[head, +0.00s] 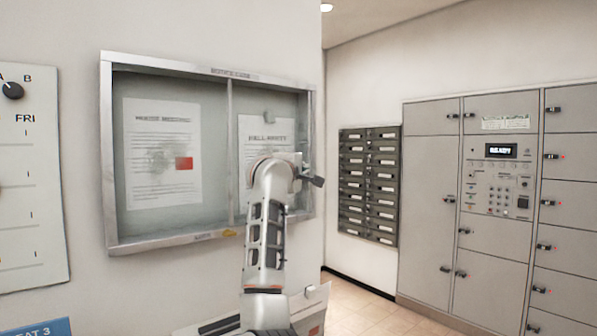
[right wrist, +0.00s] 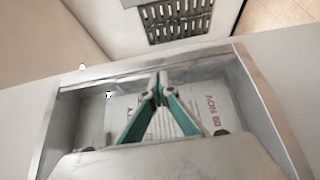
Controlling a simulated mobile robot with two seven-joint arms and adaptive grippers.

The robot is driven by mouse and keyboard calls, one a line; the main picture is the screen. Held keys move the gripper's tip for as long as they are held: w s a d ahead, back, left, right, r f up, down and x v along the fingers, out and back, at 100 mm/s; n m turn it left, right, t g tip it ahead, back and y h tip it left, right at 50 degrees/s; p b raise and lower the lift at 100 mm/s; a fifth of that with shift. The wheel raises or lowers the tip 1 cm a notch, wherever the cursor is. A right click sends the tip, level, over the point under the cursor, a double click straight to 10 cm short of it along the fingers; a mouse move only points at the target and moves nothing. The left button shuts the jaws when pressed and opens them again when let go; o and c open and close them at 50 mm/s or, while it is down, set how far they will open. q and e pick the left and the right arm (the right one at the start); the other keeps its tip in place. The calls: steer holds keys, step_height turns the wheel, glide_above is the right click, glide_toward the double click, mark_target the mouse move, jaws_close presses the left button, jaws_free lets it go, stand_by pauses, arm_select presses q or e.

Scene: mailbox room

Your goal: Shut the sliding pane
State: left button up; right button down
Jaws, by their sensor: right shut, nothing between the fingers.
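The notice case (head: 107,160) hangs on the wall in the head view, with a metal frame and a vertical pane edge (head: 230,150) near its middle. I cannot tell for sure which half the sliding pane covers. My right gripper (head: 318,181) is shut and empty, in front of the case's right edge; my forearm hides part of the right half. In the right wrist view the shut fingertips (right wrist: 159,78) overlap the frame (right wrist: 262,105), with a notice sheet (right wrist: 190,105) behind them; contact is unclear. My left gripper is not in view.
A planner board (head: 30,190) hangs left of the case. A dark mailbox panel (head: 368,185) and grey parcel lockers (head: 430,200) stand to the right. A low box-like object (head: 310,310) sits below the case. The tiled floor (head: 365,305) shows free room.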

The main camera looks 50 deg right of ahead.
stand_by(0.3)
steer(key=w+a+b+v, duration=0.1)
steer(key=w+v, duration=0.1)
steer(key=v, duration=1.1)
steer(key=shift+w, duration=0.3)
